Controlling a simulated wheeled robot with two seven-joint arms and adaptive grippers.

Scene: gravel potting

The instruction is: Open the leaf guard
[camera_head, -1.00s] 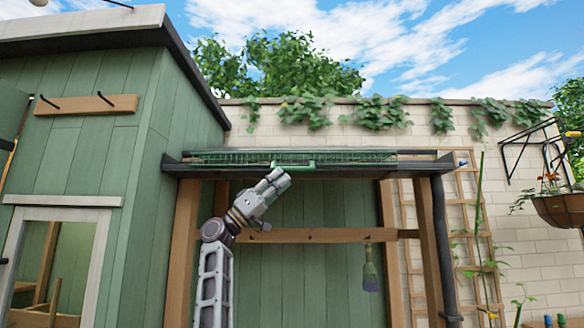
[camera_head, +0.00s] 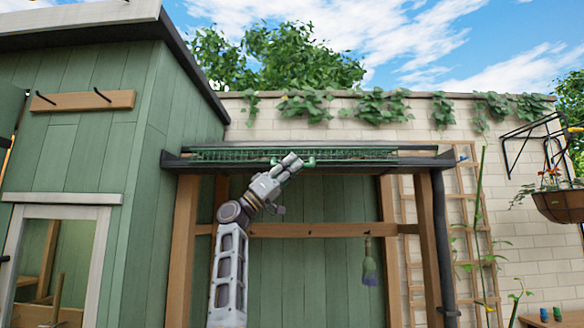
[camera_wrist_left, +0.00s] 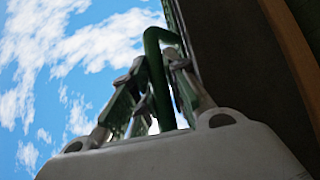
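The leaf guard (camera_head: 232,155) is a long green mesh strip lying along the dark gutter (camera_head: 407,163) on the lean-to's front edge. Its green handle (camera_head: 311,161) sticks out at the front, partly hidden by my left gripper (camera_head: 290,161). In the left wrist view, the green handle (camera_wrist_left: 154,45) runs down between the two fingers of my left gripper (camera_wrist_left: 158,75). The fingers lean in close on both sides of the handle and look shut on it. The guard appears to lie flat on the gutter. My right gripper is not in view.
Wooden posts (camera_head: 183,240) and a dark downpipe (camera_head: 445,240) frame the lean-to. A brush (camera_head: 369,264) hangs from a rail (camera_head: 330,230) below the gutter. The green shed (camera_head: 140,180) stands left. A hanging basket (camera_head: 560,206) is far right. Open sky is above.

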